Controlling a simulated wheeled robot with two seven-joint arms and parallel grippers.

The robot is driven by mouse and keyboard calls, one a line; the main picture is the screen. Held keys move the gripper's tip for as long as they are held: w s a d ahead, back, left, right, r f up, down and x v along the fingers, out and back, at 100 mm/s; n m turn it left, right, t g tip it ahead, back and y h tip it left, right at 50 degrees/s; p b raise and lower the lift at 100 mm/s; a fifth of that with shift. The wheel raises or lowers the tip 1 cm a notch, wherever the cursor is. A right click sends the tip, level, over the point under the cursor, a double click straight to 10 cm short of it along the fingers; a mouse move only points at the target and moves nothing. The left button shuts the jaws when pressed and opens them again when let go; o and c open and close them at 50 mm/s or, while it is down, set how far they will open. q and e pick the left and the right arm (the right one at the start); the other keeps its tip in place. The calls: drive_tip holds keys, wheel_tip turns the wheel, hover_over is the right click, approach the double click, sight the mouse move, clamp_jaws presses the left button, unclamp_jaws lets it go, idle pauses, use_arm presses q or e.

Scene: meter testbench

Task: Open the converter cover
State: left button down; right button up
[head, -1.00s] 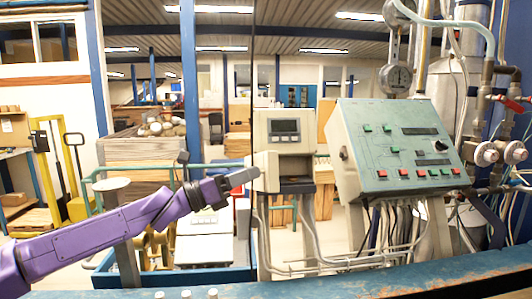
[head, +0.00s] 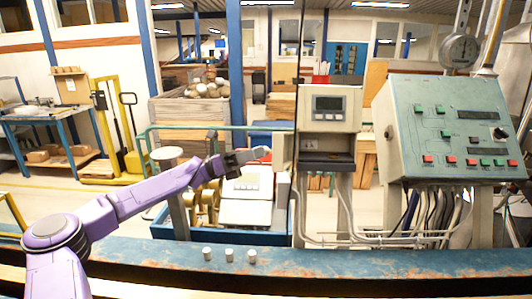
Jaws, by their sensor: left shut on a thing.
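The converter (head: 329,106) is a beige box with a small grey display, standing on posts at the middle of the head view. Its lower front shows a dark recess (head: 327,162). A beige panel that looks like the converter cover (head: 283,150) stands out at the left of this recess, swung aside. My left gripper (head: 262,153) reaches in from the left and is shut on the left edge of the cover. The exact contact is small and hard to see. My right gripper is not in view.
A green-grey control panel (head: 452,130) with red and green buttons stands right of the converter. A blue, worn beam (head: 330,268) crosses the front, with small white cylinders (head: 229,254) on it. A blue-edged bin holding pale boxes (head: 250,210) lies below my left gripper.

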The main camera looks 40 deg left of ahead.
use_arm(q)
drive_tip(key=shift+f, duration=0.2)
drive_tip(key=c, duration=1)
unclamp_jaws()
drive_tip(key=shift+r, duration=0.1)
drive_tip(key=s+d+r+b, duration=0.2)
drive_tip(key=s+r, duration=0.1)
drive_tip(key=r, duration=0.1)
drive_tip(key=s+d+r+b, duration=0.1)
drive_tip(key=s+d+r, duration=0.2)
drive_tip(key=s+r, duration=0.1)
drive_tip(key=s+d+r+b, duration=0.2)
drive_tip(key=s+d+r, duration=0.1)
drive_tip(key=s+r, duration=0.1)
drive_tip(key=shift+s+r+b, duration=0.15)
drive_tip(key=shift+r+b, duration=0.15)
drive_tip(key=shift+r, duration=0.15)
drive_tip(key=shift+d+r, duration=0.1)
